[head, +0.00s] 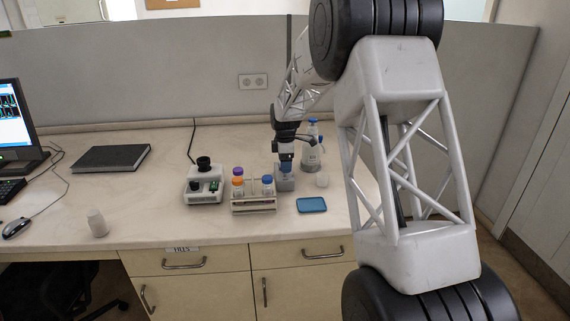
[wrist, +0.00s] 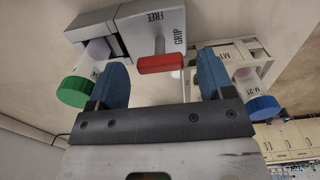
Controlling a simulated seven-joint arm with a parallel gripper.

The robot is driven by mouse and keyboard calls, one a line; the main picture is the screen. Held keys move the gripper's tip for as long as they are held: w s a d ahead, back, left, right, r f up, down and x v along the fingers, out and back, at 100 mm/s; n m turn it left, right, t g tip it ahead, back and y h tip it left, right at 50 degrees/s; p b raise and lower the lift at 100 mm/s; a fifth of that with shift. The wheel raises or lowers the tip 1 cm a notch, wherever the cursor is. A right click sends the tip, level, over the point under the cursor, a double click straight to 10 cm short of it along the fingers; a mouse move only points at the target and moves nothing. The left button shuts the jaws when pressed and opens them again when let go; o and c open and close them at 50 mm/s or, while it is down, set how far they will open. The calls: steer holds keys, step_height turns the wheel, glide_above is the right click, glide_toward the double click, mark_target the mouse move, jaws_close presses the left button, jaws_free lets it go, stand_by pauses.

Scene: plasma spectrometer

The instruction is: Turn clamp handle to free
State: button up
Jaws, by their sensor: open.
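The clamp is a grey box lettered FREE and GRIP (wrist: 118,22) at the top of the wrist view; in the head view it is a small grey block (head: 285,184) under my gripper. Its handle is a red bar (wrist: 160,64) on a grey stem below the lettering. A clear vial with a green cap (wrist: 75,91) sits at the clamp's left part. My gripper (wrist: 163,80) is open, its blue fingers on either side of the red bar with gaps showing; I cannot tell whether the bar is as deep as the tips. In the head view my gripper (head: 286,163) points down and hides the handle.
A white rack (head: 253,208) with orange-, purple- and blue-capped vials stands just left of the clamp. A mixer-like device (head: 203,186) is further left. A blue-capped bottle (head: 312,152) stands behind right, a blue pad (head: 311,205) in front right.

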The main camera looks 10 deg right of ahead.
steer(key=shift+f, duration=0.25)
steer(key=shift+c, duration=0.4)
steer(key=c, duration=0.8)
steer(key=shift+c, duration=0.2)
